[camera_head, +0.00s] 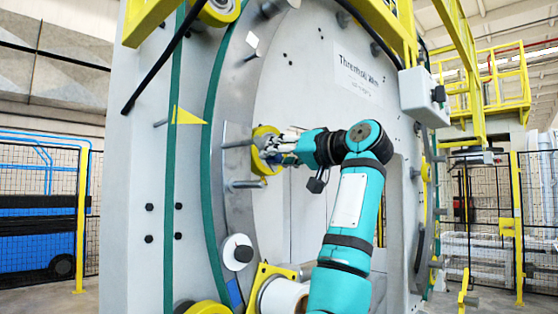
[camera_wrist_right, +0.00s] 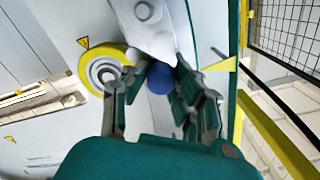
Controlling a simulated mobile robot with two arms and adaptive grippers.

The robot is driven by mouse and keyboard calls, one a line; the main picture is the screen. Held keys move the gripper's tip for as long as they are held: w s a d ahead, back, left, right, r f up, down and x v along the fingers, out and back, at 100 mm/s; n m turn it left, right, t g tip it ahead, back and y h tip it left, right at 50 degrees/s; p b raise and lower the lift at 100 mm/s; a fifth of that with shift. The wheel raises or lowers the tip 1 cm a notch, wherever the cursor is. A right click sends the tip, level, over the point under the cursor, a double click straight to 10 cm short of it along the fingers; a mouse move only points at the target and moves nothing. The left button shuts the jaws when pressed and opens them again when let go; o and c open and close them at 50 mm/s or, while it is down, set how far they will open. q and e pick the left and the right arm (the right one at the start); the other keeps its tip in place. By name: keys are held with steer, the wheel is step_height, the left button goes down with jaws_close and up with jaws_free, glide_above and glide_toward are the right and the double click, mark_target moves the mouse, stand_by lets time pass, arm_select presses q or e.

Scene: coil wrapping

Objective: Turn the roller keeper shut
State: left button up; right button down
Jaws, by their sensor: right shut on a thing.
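The yellow roller (camera_head: 264,138) sits on the ring of the large pale machine in the head view. It shows in the wrist view as a yellow wheel with a pale hub (camera_wrist_right: 88,72). Beside it, a pale pointed part with a round bolt (camera_wrist_right: 145,20) and a blue round end (camera_wrist_right: 160,78) appear to be the roller keeper. My right gripper (camera_head: 277,152) is at the roller in the head view. In the wrist view its fingers (camera_wrist_right: 150,92) close around the blue-ended part; the exact contact is partly hidden. My left gripper is not in view.
Metal pins (camera_head: 246,184) stick out of the ring near my right gripper. A white roll (camera_head: 284,297) in a yellow bracket lies below. A yellow triangular pointer (camera_head: 187,116) is to the left. A grey box (camera_head: 424,97) hangs at the upper right.

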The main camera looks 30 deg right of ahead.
steer(key=m, duration=0.1)
steer(key=a+f+m+b, duration=0.1)
steer(key=m, duration=0.1)
steer(key=m+b, duration=0.1)
steer(key=m, duration=0.1)
steer(key=shift+s+a+f, duration=0.2)
steer(key=shift+a, duration=0.1)
steer(key=shift+f+m, duration=0.1)
steer(key=shift+m, duration=0.2)
steer(key=c, duration=1)
jaws_free()
steer(key=shift+c, duration=0.2)
steer(key=shift+s, duration=0.1)
steer(key=shift+r, duration=0.2)
steer(key=shift+s+d, duration=0.1)
steer(key=shift+s, duration=0.2)
steer(key=v, duration=1.1)
